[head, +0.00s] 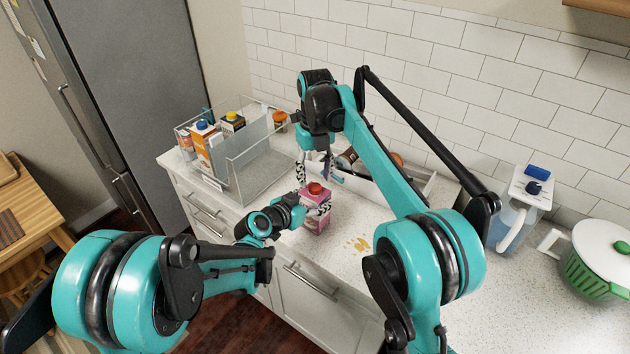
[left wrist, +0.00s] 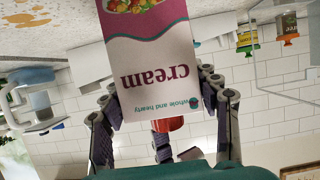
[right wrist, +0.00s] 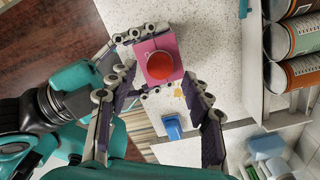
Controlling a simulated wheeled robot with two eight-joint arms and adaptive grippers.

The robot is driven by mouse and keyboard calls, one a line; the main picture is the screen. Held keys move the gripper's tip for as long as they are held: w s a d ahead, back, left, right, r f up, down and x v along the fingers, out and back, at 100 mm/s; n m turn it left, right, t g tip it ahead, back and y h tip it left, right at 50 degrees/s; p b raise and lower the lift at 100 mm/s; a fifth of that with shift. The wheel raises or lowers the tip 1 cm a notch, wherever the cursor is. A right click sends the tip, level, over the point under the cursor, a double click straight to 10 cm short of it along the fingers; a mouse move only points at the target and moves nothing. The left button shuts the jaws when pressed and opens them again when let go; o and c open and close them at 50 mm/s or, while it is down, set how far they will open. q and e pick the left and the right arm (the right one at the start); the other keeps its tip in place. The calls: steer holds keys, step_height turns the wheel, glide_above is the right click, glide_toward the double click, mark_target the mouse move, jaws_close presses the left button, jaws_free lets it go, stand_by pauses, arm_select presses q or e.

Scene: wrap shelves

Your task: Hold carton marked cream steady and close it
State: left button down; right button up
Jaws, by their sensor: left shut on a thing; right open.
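The pink and white carton marked cream (head: 316,218) stands upright on the counter. Its lettering shows upside down in the left wrist view (left wrist: 150,65). A red cap (head: 315,188) sits on its top; the right wrist view shows this cap (right wrist: 161,66) from above. Whether the cap is tight I cannot tell. My left gripper (head: 312,209) is shut on the carton, with fingers along its sides. My right gripper (head: 319,178) points down above the carton. Its fingers (right wrist: 160,108) are spread and empty, apart from the cap.
A clear divided bin (head: 250,165) with several cartons stands at the left. A white tray with tins (right wrist: 292,82) lies behind my right arm. Yellow crumbs (head: 358,244) lie on the counter. A blue-lidded pitcher (head: 512,215) and a green-white pot (head: 600,258) stand right.

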steer(key=shift+r, duration=0.9)
steer(key=shift+n, duration=0.3)
steer(key=shift+c, duration=0.3)
